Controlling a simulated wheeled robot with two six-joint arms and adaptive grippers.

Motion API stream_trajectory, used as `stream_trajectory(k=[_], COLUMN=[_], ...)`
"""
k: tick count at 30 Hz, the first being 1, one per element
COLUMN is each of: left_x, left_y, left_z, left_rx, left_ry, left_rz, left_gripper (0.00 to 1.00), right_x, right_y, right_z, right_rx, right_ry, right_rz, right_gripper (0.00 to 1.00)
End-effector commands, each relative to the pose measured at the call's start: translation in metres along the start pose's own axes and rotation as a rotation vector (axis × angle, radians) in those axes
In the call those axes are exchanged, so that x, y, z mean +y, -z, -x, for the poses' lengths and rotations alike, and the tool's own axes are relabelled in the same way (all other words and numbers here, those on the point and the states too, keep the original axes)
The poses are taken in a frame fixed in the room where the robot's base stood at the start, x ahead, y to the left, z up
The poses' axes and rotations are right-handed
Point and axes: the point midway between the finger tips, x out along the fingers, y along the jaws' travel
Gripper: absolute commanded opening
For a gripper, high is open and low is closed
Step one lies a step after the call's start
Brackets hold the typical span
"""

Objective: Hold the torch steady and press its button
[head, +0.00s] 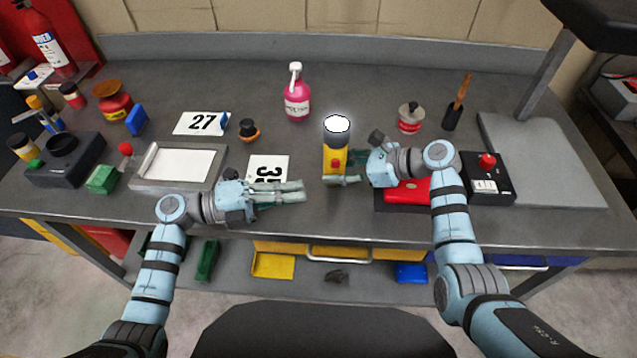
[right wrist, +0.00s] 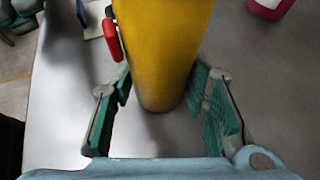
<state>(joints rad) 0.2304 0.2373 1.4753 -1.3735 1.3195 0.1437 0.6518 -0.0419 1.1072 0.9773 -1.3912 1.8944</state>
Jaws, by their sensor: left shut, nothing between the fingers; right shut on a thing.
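The torch (head: 334,155) stands upright on the grey table, with a yellow body, a dark head and a bright white lens facing up. Its red button (head: 336,165) is on the side facing me. My right gripper (head: 347,169) is shut on the torch's lower body from the right. In the right wrist view the yellow body (right wrist: 162,50) sits between the two green-padded fingers, and the red button (right wrist: 111,40) shows at its left edge. My left gripper (head: 303,190) is shut and empty, left of the torch and apart from it, over the lower number card.
A number card (head: 268,168) lies under the left gripper. A red block (head: 405,192) is beneath my right gripper and a control box with a red knob (head: 487,178) is right of it. A pink bottle (head: 297,100) and a small dark-orange item (head: 249,131) stand behind.

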Motion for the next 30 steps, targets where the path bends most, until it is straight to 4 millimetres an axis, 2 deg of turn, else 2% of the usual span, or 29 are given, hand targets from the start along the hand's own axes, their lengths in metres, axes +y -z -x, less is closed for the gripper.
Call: stream_trajectory(k=[3,6,19,20,24,30], left_x=[0.001,0.0,0.0,0.0,0.0,0.0], left_y=[0.0,0.001,0.001,0.001,0.001,0.001], left_z=[0.021,0.032,0.037,0.037,0.037,0.037], left_rx=[0.0,0.001,0.002,0.002,0.002,0.002], left_ry=[-0.003,-0.001,0.001,0.001,0.002,0.002], left_rz=[0.001,0.0,0.0,0.0,0.0,0.0], left_gripper=[0.0,0.0,0.0,0.0,0.0,0.0], right_x=[0.0,0.0,-0.001,-0.001,-0.001,-0.001], right_y=[0.0,0.0,0.0,0.0,0.0,0.0], right_z=[0.0,0.0,0.0,0.0,0.0,0.0], right_rx=[0.0,0.0,0.0,0.0,0.0,0.0], right_ry=[0.001,0.001,0.002,0.002,0.002,0.002], right_rz=[0.0,0.0,0.0,0.001,0.001,0.001], right_gripper=[0.16,0.16,0.16,0.42,0.64,0.64])
